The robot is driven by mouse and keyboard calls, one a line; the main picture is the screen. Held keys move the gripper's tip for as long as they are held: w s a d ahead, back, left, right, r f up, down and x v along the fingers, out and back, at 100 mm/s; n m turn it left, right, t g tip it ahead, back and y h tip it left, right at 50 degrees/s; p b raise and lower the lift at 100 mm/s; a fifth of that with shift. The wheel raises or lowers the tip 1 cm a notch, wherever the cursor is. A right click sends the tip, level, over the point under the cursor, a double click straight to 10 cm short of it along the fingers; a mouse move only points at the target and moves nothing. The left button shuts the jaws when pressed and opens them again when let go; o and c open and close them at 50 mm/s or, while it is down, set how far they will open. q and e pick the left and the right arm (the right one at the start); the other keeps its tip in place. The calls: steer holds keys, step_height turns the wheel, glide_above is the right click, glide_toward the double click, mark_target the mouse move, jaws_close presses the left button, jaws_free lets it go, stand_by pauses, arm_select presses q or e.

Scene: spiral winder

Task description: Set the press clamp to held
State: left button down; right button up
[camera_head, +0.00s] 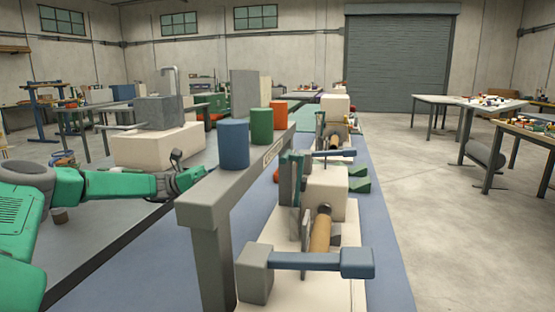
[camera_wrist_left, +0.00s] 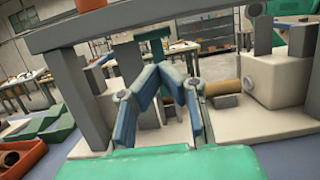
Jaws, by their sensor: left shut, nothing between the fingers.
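A blue lever bar (camera_head: 310,262) with a blocky end runs level from a grey block (camera_head: 255,275) at the front of the near winder station; I take it as part of the press clamp, but cannot tell its setting. Behind it are a tan roller (camera_head: 320,230) and a cream block (camera_head: 325,190). The roller (camera_wrist_left: 222,87) also shows in the left wrist view. My left gripper (camera_head: 197,175) is left of the grey rail, apart from the lever. Its blue fingers (camera_wrist_left: 163,72) are shut and empty in the wrist view. My right gripper is in neither view.
A raised grey rail (camera_head: 205,195) on a post stands between my left gripper and the station. Blue, green and orange cylinders (camera_head: 233,145) stand on it. A second similar station (camera_head: 335,110) is behind. Green and orange bins (camera_wrist_left: 25,155) show at left in the wrist view.

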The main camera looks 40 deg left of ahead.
arm_select(q)
steer(key=b, duration=0.2)
glide_toward(288, 155)
steer(key=x, duration=0.7)
steer(key=w+d+y+p, duration=0.1)
steer(key=p, duration=0.3)
steer(key=shift+w+d+r+g+p, duration=0.1)
steer(key=shift+d+g+p, duration=0.25)
steer(key=shift+d+g, duration=0.05)
steer(key=shift+w+d, duration=0.15)
steer(key=shift+d, duration=0.15)
steer(key=v, duration=1.1)
steer(key=shift+s, duration=0.25)
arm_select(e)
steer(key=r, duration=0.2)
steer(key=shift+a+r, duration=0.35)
